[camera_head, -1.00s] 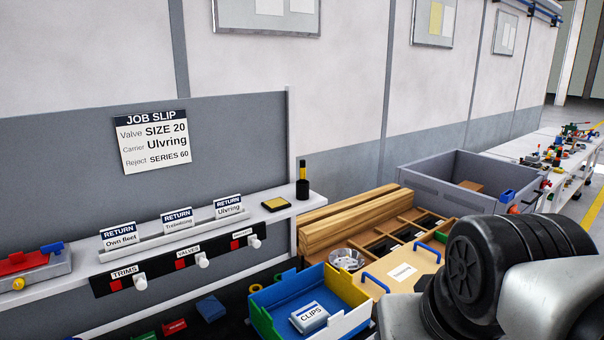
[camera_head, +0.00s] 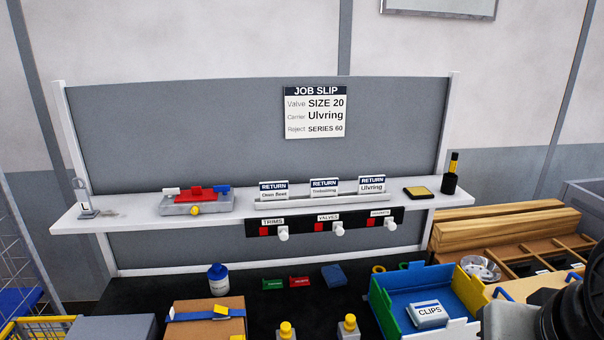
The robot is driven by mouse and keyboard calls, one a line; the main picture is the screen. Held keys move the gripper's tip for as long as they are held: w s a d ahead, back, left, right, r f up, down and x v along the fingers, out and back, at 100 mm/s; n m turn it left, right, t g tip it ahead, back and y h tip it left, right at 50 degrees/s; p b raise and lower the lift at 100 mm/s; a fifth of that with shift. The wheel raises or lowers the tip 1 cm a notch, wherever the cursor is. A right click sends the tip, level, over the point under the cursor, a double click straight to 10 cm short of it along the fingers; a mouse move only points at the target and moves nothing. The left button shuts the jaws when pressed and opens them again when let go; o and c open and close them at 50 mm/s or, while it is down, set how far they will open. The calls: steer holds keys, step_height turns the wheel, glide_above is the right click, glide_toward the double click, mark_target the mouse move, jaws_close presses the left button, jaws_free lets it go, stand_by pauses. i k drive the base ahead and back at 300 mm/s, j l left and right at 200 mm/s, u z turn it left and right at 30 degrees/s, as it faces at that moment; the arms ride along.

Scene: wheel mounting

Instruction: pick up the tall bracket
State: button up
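No thing in view is plainly marked as the tall bracket. A small grey upright piece (camera_head: 84,205) with a flat foot and a dark "L"-like mark stands at the left end of the white shelf (camera_head: 130,209); I cannot tell whether it is the bracket. My gripper is not in view, so its state and anything in it are hidden.
The shelf also bears a grey fixture (camera_head: 196,207) with coloured blocks, return cards (camera_head: 324,188) and a black cup (camera_head: 450,184). Below are a cardboard box (camera_head: 205,330), a blue clips tray (camera_head: 400,290) and wooden beams (camera_head: 500,228). A wire cage (camera_head: 22,250) stands left.

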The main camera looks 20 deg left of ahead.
mark_target(82, 194)
steer(key=u, duration=2.15)
steer(key=i+j+z, duration=0.1)
steer(key=z, duration=0.25)
steer(key=j+z, duration=0.15)
steer(key=z, duration=0.2)
steer(key=i+j+z, duration=0.15)
steer(key=j, duration=0.2)
steer(key=i+j+z, duration=0.15)
steer(key=j, duration=0.2)
steer(key=j+z, duration=0.15)
steer(key=j, duration=0.25)
steer(key=i+j, duration=0.1)
steer(key=j, duration=0.35)
steer(key=i+j, duration=0.1)
steer(key=j, duration=0.4)
steer(key=i+j+z, duration=0.1)
steer(key=j, duration=0.35)
steer(key=i+j, duration=0.15)
steer(key=j, duration=0.35)
